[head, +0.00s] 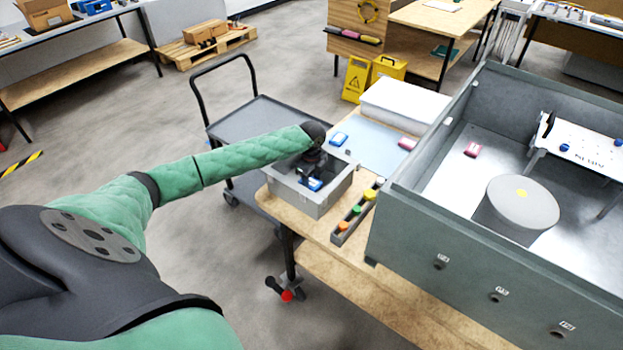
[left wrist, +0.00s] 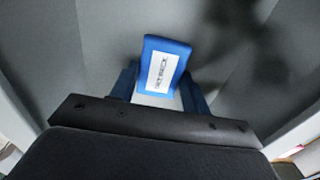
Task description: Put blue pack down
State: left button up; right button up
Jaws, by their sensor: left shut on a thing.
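The blue pack (left wrist: 160,66) has a white label and sits between the fingers of my left gripper (left wrist: 158,88). In the head view the left gripper (head: 309,176) reaches down into a grey open bin (head: 318,205) on the wooden table, and part of the blue pack (head: 312,185) shows at the fingertips inside it. The gripper is shut on the pack. The bin's grey walls surround it in the left wrist view; I cannot tell whether the pack touches the bin floor. My right gripper is not in view.
Another blue pack (head: 338,139) and a red pack (head: 407,144) lie on a light blue mat (head: 368,150) behind the bin. A narrow tray (head: 352,219) with coloured knobs stands right of the bin. A large grey housing (head: 400,215) takes up the right side.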

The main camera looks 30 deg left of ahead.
aim_at(312, 182)
pick_arm(q)
jog(key=o, duration=1)
jog(key=shift+f, duration=0.1)
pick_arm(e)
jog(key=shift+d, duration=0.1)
pick_arm(q)
jog(key=shift+r, duration=0.45)
jog(key=shift+r+b, duration=1.7)
jog(key=shift+r, duration=4)
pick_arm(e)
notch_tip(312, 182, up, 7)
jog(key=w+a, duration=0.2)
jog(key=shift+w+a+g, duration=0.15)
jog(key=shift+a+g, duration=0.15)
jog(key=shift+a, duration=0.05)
pick_arm(q)
jog(key=shift+r, duration=0.1)
